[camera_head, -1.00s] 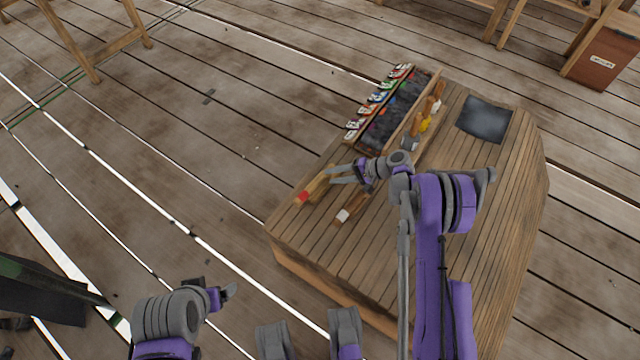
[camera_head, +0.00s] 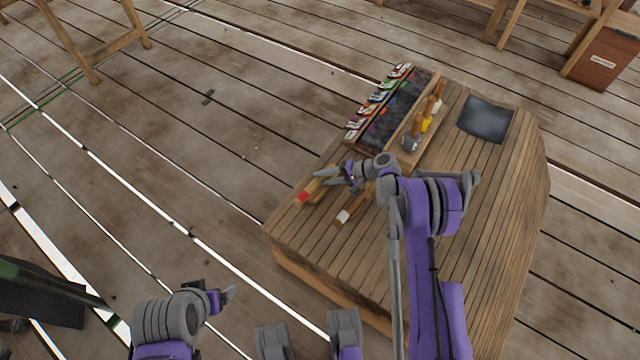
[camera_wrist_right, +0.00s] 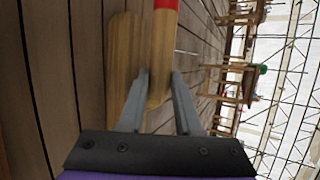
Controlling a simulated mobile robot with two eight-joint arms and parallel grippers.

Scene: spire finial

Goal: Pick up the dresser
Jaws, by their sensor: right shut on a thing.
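A pale wooden tool with a red end (camera_head: 303,197), which I take to be the dresser, lies at the near left edge of the wooden bench top. In the right wrist view its wooden part (camera_wrist_right: 160,88) runs between the fingers, with a red band (camera_wrist_right: 166,4) at the top. My right gripper (camera_head: 319,178) is shut on this tool at the bench top; its fingers hide part of it. My left gripper (camera_head: 230,293) hangs low, away from the bench; its jaws are too small to read.
Beside it lies a wooden tool with a white end (camera_head: 343,216); a flat wooden piece (camera_wrist_right: 122,60) shows in the wrist view. A rack of colourful items (camera_head: 378,97), upright handled tools (camera_head: 425,123) and a dark sheet (camera_head: 486,119) occupy the far side of the bench (camera_head: 470,220).

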